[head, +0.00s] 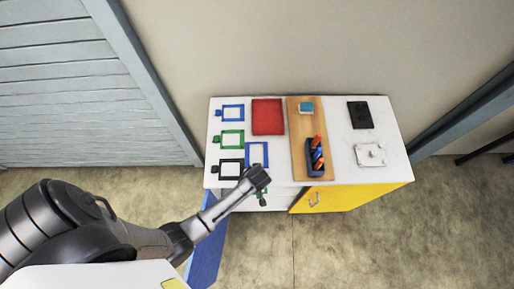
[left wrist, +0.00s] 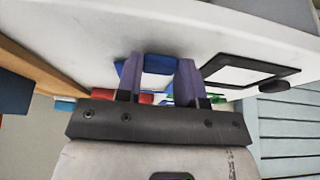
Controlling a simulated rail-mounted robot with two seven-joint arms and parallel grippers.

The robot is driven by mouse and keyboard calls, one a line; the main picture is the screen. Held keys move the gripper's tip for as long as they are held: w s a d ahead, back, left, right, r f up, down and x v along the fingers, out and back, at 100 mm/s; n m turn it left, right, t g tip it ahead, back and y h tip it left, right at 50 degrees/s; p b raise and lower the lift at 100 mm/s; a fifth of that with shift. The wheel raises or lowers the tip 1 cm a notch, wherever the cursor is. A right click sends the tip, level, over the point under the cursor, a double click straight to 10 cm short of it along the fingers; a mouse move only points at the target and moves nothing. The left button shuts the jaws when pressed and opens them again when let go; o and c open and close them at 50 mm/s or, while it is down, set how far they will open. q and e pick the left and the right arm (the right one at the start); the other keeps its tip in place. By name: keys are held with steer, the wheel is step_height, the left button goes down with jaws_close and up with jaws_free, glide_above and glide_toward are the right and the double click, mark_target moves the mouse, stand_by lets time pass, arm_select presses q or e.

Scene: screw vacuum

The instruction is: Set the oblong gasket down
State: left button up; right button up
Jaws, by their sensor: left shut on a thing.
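The oblong gasket is a blue rectangular frame (head: 248,155) at the front left of the white table top, right of the black frame (head: 231,159). My left gripper (head: 261,172) is at its front edge, near the table's front. In the left wrist view my left gripper (left wrist: 159,78) is shut on the blue gasket (left wrist: 160,59), whose blue part shows between the fingers. The fingers hide part of it. I cannot tell whether it touches the table. My right gripper is not in view.
Tabbed green (head: 232,131) and blue (head: 232,106) frames lie behind the black one. A red mat (head: 267,117), a wooden board (head: 297,150) with a dark tool holder (head: 313,170), a black plate (head: 360,115) and a pale plate (head: 370,154) share the table. A blue door (head: 207,250) stands open below.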

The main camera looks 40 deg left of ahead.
arm_select(q)
steer(key=shift+f, duration=0.15)
steer(key=shift+s+a+f+b, duration=0.2)
steer(key=shift+s+f+b, duration=0.2)
steer(key=shift+f, duration=0.35)
steer(key=o, duration=0.8)
steer(key=shift+o, duration=0.4)
steer(key=w+p+v, duration=0.1)
steer(key=v, duration=1.2)
steer(key=shift+r, duration=0.35)
steer(key=s+r+m+h, duration=0.1)
steer(key=s+r+m, duration=0.3)
steer(key=s, duration=0.3)
steer(key=s+a+r+m+h, duration=0.1)
steer(key=s+r+m+h, duration=0.1)
steer(key=s+r+m, duration=0.2)
steer(key=s+m, duration=0.2)
steer(key=s, duration=0.2)
steer(key=shift+s+a+r+m, duration=0.15)
steer(key=shift+s+r+m, duration=0.05)
steer(key=shift+r+m, duration=0.2)
